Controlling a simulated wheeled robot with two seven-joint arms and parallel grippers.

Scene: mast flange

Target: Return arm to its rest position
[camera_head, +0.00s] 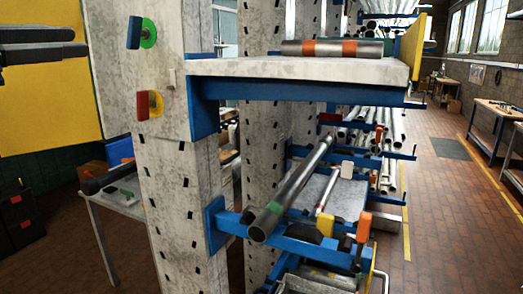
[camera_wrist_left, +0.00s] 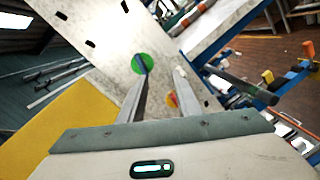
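My left gripper (camera_head: 81,43) is at the upper left of the head view, with its two dark fingers pointing right toward the grey perforated mast (camera_head: 160,210). In the left wrist view the fingers of this gripper (camera_wrist_left: 161,72) stand apart with nothing held between them. A green disc with a blue handle (camera_head: 148,33) is on the mast, to the right of the fingertips. The disc (camera_wrist_left: 142,63) shows beyond the fingers in the wrist view. A yellow and red knob (camera_head: 150,105) is lower on the mast. My right gripper is not in view.
A yellow panel (camera_head: 50,105) fills the left side below my gripper. A pale shelf (camera_head: 300,68) with a pipe (camera_head: 333,48) juts right from the mast. Blue brackets below hold a long grey pipe (camera_head: 290,190). Open brick floor (camera_head: 440,225) lies to the right.

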